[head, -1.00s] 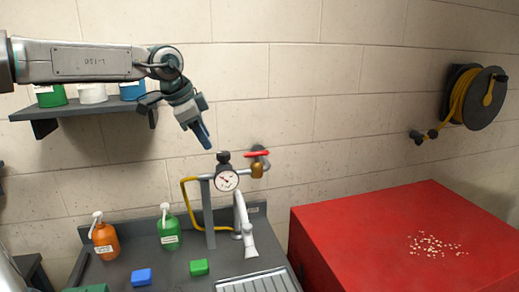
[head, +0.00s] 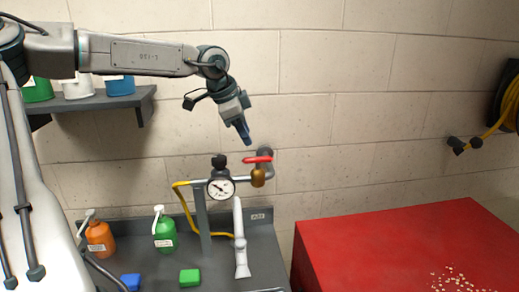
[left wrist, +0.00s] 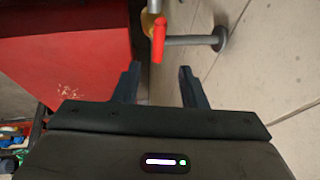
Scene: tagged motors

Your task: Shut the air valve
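The air valve has a red lever handle (head: 257,159) on a brass body (head: 258,178), at the end of a grey pipe by the wall. A round white pressure gauge (head: 220,187) sits on the same pipe to the left. My left gripper (head: 246,137) points down, a little above and left of the red handle. In the left wrist view the two fingers (left wrist: 158,85) are apart with nothing held, and the red handle (left wrist: 158,42) shows ahead between their lines, not touched. My right gripper is not in view.
A red cabinet (head: 400,245) stands at right. A shelf (head: 95,104) with containers is at left.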

